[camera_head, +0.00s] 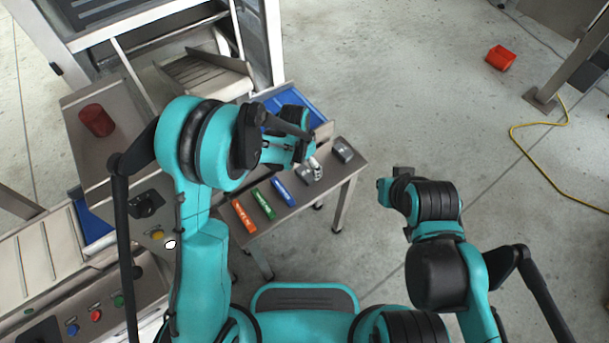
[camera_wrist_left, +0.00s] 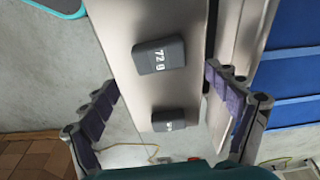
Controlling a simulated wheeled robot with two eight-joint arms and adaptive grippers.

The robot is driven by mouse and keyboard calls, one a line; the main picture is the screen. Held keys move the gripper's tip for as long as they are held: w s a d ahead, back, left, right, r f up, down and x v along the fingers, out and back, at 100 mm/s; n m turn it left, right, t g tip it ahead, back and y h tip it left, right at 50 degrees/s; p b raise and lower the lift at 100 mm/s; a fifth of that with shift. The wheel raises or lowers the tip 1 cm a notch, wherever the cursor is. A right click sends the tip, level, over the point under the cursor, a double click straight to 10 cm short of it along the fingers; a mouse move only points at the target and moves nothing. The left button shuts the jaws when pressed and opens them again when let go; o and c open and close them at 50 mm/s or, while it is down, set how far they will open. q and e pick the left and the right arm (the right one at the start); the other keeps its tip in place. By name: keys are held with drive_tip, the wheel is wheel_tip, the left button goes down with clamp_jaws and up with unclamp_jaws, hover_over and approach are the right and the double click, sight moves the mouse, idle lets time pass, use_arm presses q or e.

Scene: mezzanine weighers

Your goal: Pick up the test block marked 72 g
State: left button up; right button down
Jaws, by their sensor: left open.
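The test block marked 72 g (camera_wrist_left: 158,55) is a dark grey block with white lettering, lying on the metal table. It shows whole in the left wrist view, just ahead of and between the fingertips. In the head view the 72 g block (camera_head: 313,175) is partly covered by my left gripper (camera_head: 315,163). My left gripper is open and empty, with its fingers spread wide in the left wrist view (camera_wrist_left: 161,80). A second dark grey block (camera_wrist_left: 168,120) sits closer to the gripper's base in that view. My right arm is in the head view, but its fingers do not show.
The second grey block (camera_head: 342,150) lies near the table's far right corner. Orange (camera_head: 243,216), green (camera_head: 263,203) and blue (camera_head: 283,192) blocks lie in a row on the table. A blue tray (camera_head: 308,107) lies behind. A red cylinder (camera_head: 96,120) stands left.

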sight(306, 173)
use_arm(q)
wheel_tip(306, 173, down, 5)
drive_tip(key=shift+w+f+b, duration=0.1)
drive_tip(key=shift+b, duration=1.1)
drive_tip(key=c, duration=1.2)
drive_tip(key=shift+c, duration=0.2)
drive_tip(key=shift+r, duration=0.2)
